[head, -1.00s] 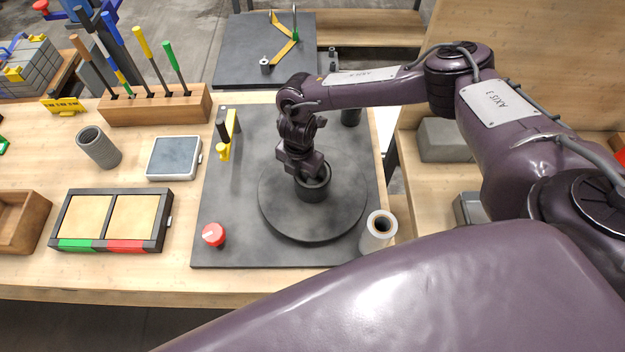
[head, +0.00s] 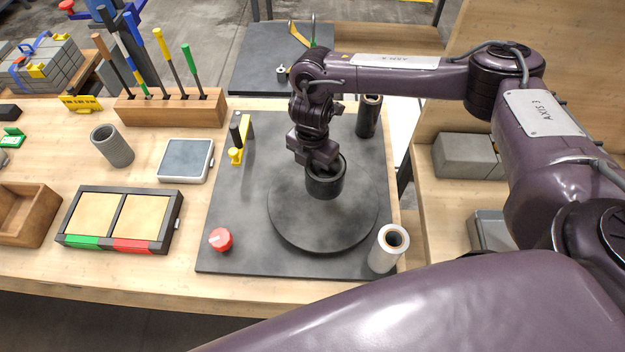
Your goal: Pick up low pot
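The low pot (head: 325,184) is a short, dark, open-topped cylinder over the middle of the round dark turntable (head: 322,235). My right gripper (head: 322,163), at the end of the purple arm from the right, points down at the pot's rim. It appears shut on the rim, though the fingertips are mostly hidden by the gripper body and the pot. The pot looks a little above the turntable. My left gripper is not in view.
A white hollow cylinder (head: 389,249) and a taller dark cylinder (head: 369,115) stand near the dark board's right edge. A red knob (head: 221,239) and a yellow-black holder (head: 241,137) are on its left. A grey ribbed cylinder (head: 112,146), scale (head: 186,159) and two-pad tray (head: 120,219) lie further left.

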